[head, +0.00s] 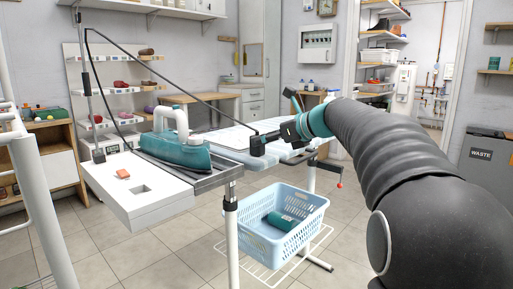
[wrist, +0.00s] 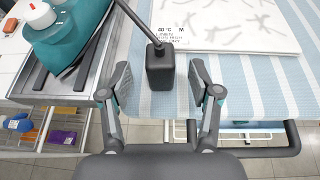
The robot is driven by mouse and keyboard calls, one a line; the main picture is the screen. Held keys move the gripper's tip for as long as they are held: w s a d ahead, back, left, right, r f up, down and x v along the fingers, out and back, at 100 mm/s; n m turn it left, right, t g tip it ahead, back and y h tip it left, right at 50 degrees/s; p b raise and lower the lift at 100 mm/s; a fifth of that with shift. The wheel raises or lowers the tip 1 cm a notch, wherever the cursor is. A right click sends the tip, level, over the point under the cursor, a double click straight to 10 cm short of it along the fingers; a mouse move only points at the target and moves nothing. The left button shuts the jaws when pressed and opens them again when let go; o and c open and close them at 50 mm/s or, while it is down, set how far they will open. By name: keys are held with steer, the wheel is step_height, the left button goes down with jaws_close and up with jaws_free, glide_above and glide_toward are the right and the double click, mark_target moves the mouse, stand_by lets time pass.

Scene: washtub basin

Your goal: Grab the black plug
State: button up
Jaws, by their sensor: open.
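The black plug (head: 257,146) is a dark block with a cord rising from its top. It stands near the edge of the ironing board. In the wrist view the plug (wrist: 160,70) lies between the two fingers of my gripper (wrist: 160,88), with a gap on both sides. My gripper is open and holds nothing. In the head view my gripper (head: 284,133) is just right of the plug, and its fingertips are hard to make out there.
The ironing board (wrist: 240,82) has a blue striped cover and a white printed sheet. A teal iron (head: 176,148) rests on a metal stand at left. A blue basket (head: 290,237) holding a teal item stands below. The cord arches up to a pole.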

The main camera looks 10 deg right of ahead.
steer(key=x, duration=0.3)
steer(key=shift+w+a+f, duration=0.15)
steer(key=shift+w+a, duration=0.05)
jaws_close()
